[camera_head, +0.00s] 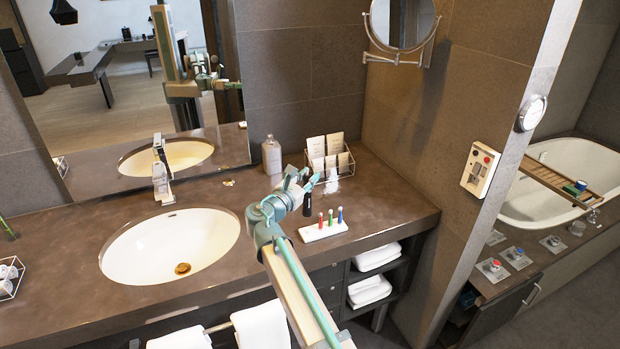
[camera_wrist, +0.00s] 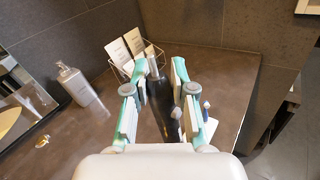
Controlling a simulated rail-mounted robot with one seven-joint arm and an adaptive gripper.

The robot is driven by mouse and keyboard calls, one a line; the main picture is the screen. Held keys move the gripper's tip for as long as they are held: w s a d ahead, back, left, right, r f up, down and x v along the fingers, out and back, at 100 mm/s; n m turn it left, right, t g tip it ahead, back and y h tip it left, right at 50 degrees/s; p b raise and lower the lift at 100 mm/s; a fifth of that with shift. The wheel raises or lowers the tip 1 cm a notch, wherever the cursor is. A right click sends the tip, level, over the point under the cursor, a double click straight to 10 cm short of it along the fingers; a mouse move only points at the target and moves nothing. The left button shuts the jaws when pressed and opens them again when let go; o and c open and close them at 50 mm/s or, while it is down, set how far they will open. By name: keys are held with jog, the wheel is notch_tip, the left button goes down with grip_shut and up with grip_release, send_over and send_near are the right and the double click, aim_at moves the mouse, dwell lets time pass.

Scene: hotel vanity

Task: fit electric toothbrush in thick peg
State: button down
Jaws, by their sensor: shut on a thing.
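My gripper (camera_head: 308,184) is over the counter right of the sink. In the wrist view my gripper (camera_wrist: 161,68) has its two teal fingers on either side of a dark electric toothbrush (camera_wrist: 163,104), shut on it. The toothbrush looks close to upright; its black handle (camera_head: 307,204) shows just under the gripper in the head view. A white stand (camera_head: 324,231) on the counter, just right of and in front of the handle, carries red, green and blue upright pieces. I cannot tell which peg is the thick one. In the wrist view the fingers and handle hide most of the stand.
A wire rack of cards (camera_head: 330,160) and a soap bottle (camera_head: 271,155) stand behind my gripper near the wall. A small white object (camera_head: 332,186) stands before the rack. The sink (camera_head: 170,245) is to the left. Bare counter (camera_head: 390,210) lies right of the stand.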

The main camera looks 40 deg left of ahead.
aim_at(306, 201)
jog(key=shift+f+b, duration=1.55)
jog(key=shift+f, duration=1.3)
jog(key=shift+d, duration=0.15)
jog(key=shift+p, duration=0.3)
jog(key=shift+f+b, duration=0.6)
jog(key=shift+f, duration=0.5)
jog(key=c, duration=0.9)
grip_release()
jog(key=s+d, duration=0.1)
jog(key=s, duration=1)
jog(key=shift+s, duration=0.4)
